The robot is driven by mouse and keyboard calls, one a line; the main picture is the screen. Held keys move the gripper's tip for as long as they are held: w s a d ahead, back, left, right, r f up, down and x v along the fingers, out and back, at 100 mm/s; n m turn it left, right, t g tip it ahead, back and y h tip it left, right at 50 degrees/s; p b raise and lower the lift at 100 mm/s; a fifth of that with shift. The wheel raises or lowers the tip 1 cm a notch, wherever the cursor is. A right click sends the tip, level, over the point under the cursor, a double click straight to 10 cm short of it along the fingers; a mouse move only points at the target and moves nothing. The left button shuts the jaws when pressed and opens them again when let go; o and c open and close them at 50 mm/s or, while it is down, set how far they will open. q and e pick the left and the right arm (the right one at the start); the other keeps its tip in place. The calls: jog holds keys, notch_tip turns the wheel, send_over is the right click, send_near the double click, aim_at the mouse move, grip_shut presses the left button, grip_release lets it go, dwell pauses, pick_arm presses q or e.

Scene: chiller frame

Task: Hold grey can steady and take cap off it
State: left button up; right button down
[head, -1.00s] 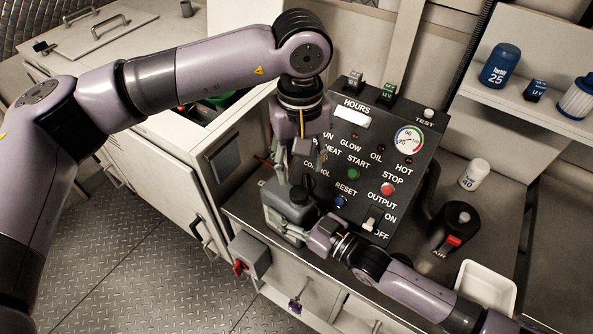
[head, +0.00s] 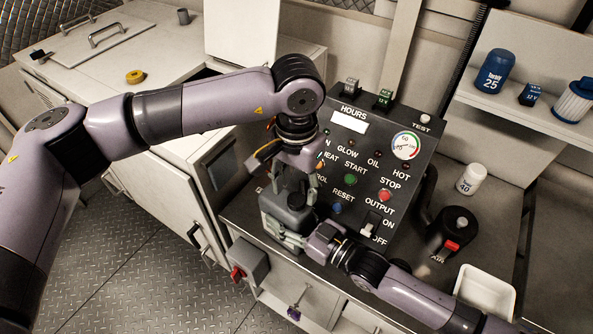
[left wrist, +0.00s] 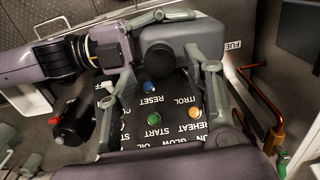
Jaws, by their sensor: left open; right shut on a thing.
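The grey can (head: 284,222) stands at the left front corner of the black control panel; it also shows in the left wrist view (left wrist: 193,38). Its dark round cap (left wrist: 158,56) sits on top of it, and in the head view the cap (head: 296,201) is just under my left gripper. My left gripper (head: 290,178) is open above the can. In the left wrist view its fingertips (left wrist: 158,80) are spread to either side of the cap, apart from it. My right gripper (head: 297,240) is shut on the can from the right, low down; fingers partly hidden.
The control panel (head: 335,160) with buttons and a gauge stands close behind the can. A black flask (head: 455,230), a white jar (head: 471,179) and a white tray (head: 486,287) are to the right. A yellow ring (head: 135,77) lies on the left counter.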

aim_at(297, 199)
pick_arm(q)
jog(key=shift+f, duration=1.6)
